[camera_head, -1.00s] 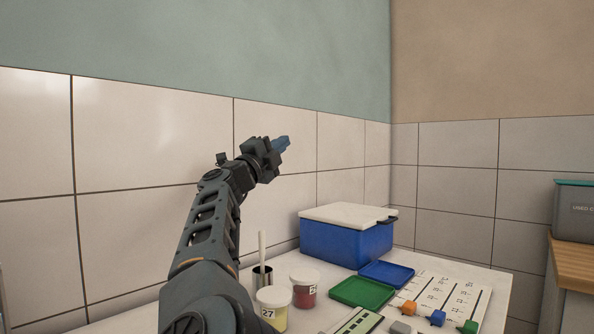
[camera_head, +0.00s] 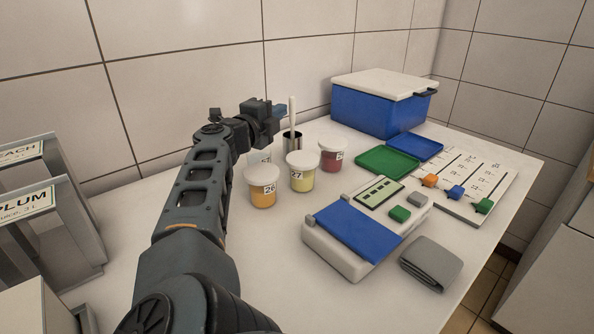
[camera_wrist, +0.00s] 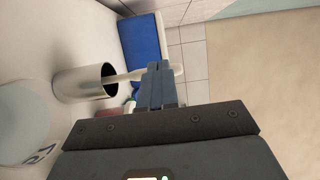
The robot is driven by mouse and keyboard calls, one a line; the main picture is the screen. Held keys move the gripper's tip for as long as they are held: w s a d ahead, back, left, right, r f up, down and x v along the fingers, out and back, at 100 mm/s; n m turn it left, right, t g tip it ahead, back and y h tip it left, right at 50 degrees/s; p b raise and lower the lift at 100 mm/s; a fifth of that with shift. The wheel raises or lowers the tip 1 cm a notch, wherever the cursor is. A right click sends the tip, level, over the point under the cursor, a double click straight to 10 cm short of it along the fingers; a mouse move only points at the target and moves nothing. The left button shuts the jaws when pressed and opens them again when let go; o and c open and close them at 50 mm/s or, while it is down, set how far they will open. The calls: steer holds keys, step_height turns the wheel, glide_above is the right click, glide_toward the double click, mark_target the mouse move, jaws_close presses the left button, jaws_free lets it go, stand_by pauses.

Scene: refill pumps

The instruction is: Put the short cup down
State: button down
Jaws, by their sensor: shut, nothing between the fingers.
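Several lidded cups stand on the white table in the head view: an orange one marked 26 (camera_head: 263,190), a yellow one marked 27 (camera_head: 301,178), a red one (camera_head: 333,157) and a pale one (camera_head: 259,157) partly hidden behind them and my arm. A metal cup (camera_head: 293,143) with a white stick stands behind them. I cannot tell which is the short cup. My gripper (camera_head: 279,111) is above the table beside the stick. In the wrist view its blue fingers (camera_wrist: 161,85) are together and hold nothing. The metal cup (camera_wrist: 75,83) lies to their left there.
A blue box with a white lid (camera_head: 376,108) stands at the back, by green (camera_head: 389,160) and blue (camera_head: 415,146) trays. A board with coloured sliders (camera_head: 463,184), a blue-topped device (camera_head: 352,232) and a grey folded item (camera_head: 430,262) lie right. Grey containers (camera_head: 45,215) stand left.

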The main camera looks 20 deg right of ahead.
steer(key=p, duration=1.4)
glide_above(298, 175)
steer(key=s+a, duration=0.2)
steer(key=s, duration=0.2)
step_height(298, 175, down, 10)
steer(key=b, duration=0.8)
steer(key=shift+d+f, duration=0.15)
steer(key=shift+f, duration=0.05)
steer(key=shift+w+r, duration=0.2)
steer(key=shift+w, duration=0.3)
steer(key=shift+w, duration=0.1)
steer(key=shift+w+d+f+b, duration=0.1)
steer(key=shift+w+b, duration=0.15)
steer(key=shift+b, duration=0.3)
steer(key=shift+w+b, duration=0.3)
steer(key=shift+w, duration=0.3)
steer(key=shift+s, duration=0.1)
